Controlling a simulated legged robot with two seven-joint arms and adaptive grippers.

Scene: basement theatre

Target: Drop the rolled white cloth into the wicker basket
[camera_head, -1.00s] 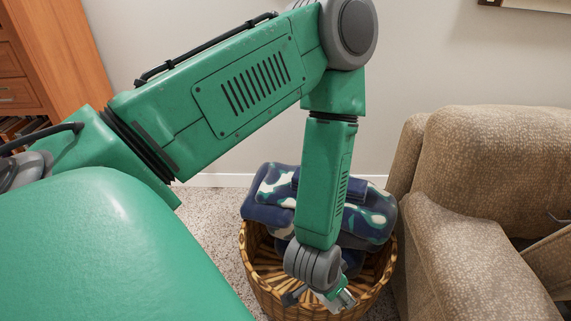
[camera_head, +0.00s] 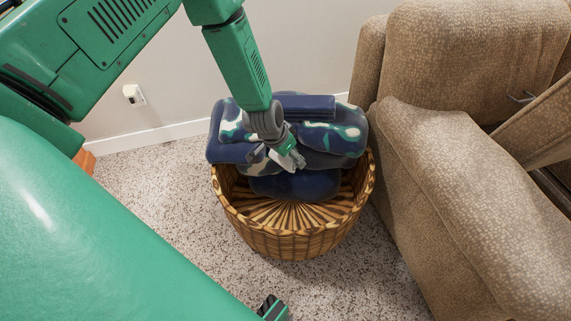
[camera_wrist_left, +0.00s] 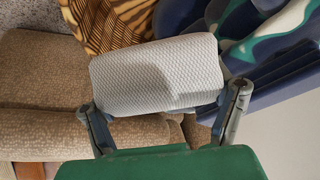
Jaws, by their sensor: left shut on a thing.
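The rolled white cloth (camera_wrist_left: 158,76) is held between the two fingers of my left gripper (camera_wrist_left: 165,108) in the wrist view. It has a fine woven texture and lies across the fingers. In the head view my left gripper (camera_head: 284,157) hangs over the back half of the wicker basket (camera_head: 292,245), in front of the stacked blankets. The cloth is too small there to make out clearly. The basket's striped wicker interior also shows at the top of the wrist view (camera_wrist_left: 108,22). Its front part is bare inside.
Navy and camouflage-patterned blankets (camera_head: 335,138) are piled in the back of the basket and rise above its rim. A brown armchair (camera_head: 460,190) stands close on the right. The wall is behind. Speckled carpet (camera_head: 165,195) is clear on the left.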

